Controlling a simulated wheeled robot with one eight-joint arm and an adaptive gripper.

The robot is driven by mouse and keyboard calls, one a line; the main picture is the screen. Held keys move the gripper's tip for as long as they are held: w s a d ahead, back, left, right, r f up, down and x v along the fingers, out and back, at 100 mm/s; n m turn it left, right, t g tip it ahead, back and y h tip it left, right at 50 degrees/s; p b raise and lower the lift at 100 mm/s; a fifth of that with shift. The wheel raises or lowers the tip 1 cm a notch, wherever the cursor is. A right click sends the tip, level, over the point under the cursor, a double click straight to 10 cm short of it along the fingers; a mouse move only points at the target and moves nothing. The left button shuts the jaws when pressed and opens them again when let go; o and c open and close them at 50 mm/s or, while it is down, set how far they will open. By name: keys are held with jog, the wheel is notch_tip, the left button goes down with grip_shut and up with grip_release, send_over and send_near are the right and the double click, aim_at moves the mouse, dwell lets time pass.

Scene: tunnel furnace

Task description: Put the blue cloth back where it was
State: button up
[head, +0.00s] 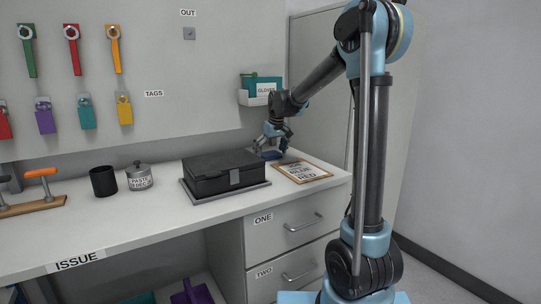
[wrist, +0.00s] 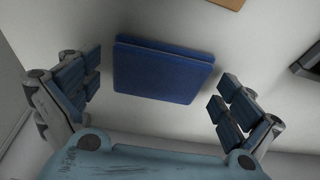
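The blue cloth (wrist: 163,70) is a folded, flat square pad lying on the white counter. In the head view, part of the cloth (head: 271,155) shows at the back of the counter, under my gripper (head: 274,139). In the wrist view my gripper (wrist: 159,88) is open, with one finger on each side of the cloth. There are gaps between the fingers and the cloth, and nothing is held. I cannot tell the exact height of the fingertips above the counter.
A black lidded box (head: 222,171) stands left of the cloth. A clipboard (head: 302,172) lies in front of it to the right. A white wall bin labelled GLOVES (head: 256,98) hangs behind.

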jog(key=v, duration=1.2)
jog(key=s+d+f+m, duration=0.1)
jog(key=s+d+f, duration=0.1)
jog(key=s+d, duration=0.2)
jog(key=s+d+f+m, duration=0.1)
jog(key=s+d+f, duration=0.1)
jog(key=s+d, duration=0.3)
jog(key=s+d+f+m+h, duration=0.1)
jog(key=s+d+f, duration=0.2)
jog(key=s, duration=0.6)
jog(key=shift+s+d+f, duration=0.1)
jog(key=shift+s+d, duration=0.1)
jog(key=shift+d, duration=0.35)
jog(key=shift+s+d+f, duration=0.1)
jog(key=shift+s+d, duration=0.05)
jog(key=shift+d, duration=0.4)
jog(key=s+d+f+m, duration=0.1)
jog(key=s+d+f, duration=0.3)
jog(key=s+f, duration=0.4)
jog(key=s+d+f+m+h, duration=0.1)
jog(key=s+d+f, duration=0.3)
jog(key=s+f, duration=0.4)
jog(key=s+m, duration=0.1)
jog(key=s, duration=0.2)
jog(key=shift+f+m+g, duration=0.3)
jog(key=shift+f, duration=0.1)
